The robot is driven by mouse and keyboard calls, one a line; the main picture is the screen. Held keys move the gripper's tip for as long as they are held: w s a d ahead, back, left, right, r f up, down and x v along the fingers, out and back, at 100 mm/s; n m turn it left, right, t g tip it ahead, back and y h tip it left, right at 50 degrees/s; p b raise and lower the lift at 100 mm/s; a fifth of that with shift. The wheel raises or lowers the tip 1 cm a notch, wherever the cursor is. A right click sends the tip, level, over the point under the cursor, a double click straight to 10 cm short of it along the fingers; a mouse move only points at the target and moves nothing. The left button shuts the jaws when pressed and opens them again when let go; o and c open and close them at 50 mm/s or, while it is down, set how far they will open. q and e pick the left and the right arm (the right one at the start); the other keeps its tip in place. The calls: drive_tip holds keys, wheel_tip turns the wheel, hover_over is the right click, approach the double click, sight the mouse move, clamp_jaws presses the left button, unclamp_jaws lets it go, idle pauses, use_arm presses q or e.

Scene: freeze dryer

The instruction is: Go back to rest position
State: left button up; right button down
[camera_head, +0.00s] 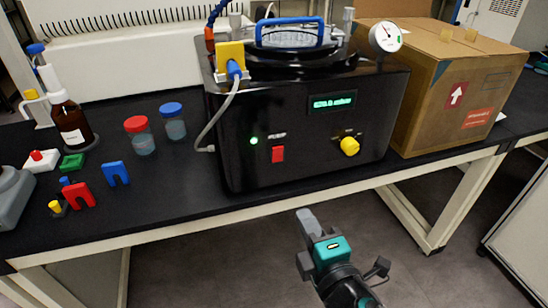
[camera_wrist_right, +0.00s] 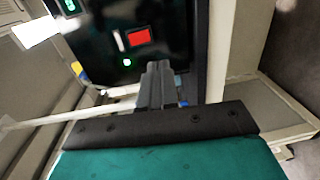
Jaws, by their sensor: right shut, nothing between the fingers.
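My right gripper (camera_head: 308,222) is in front of the bench, below the table's front edge and over the floor. Its fingers are together with nothing between them. In the right wrist view its fingers (camera_wrist_right: 158,82) point toward the black freeze dryer. The freeze dryer (camera_head: 300,125) stands on the black bench, with a lit green display (camera_head: 332,103), a red switch (camera_head: 278,154) and a yellow knob (camera_head: 349,146). The red switch also shows in the right wrist view (camera_wrist_right: 139,37). The gripper is apart from the machine. My left gripper is not in view.
A cardboard box (camera_head: 455,85) stands right of the machine. Left are a red-capped jar (camera_head: 140,140), a blue-capped jar (camera_head: 174,124), a brown bottle (camera_head: 70,122) and small coloured parts. The bench edge (camera_head: 240,215) lies close to my right arm; the floor (camera_head: 235,265) around it is clear.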

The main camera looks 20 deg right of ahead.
drive_tip(key=shift+f, duration=0.1)
drive_tip(key=s+d+f+m+g+p, duration=0.1)
drive_tip(key=s+f+m+g, duration=0.2)
drive_tip(key=f+m, duration=0.4)
drive_tip(key=s+d+f+m+g+y+p, duration=0.1)
drive_tip(key=s+f+m+g, duration=0.2)
drive_tip(key=s+f+m, duration=0.2)
wheel_tip(320, 180, down, 3)
drive_tip(key=m, duration=0.3)
drive_tip(key=shift+f+m, duration=0.2)
drive_tip(key=shift+m, duration=0.2)
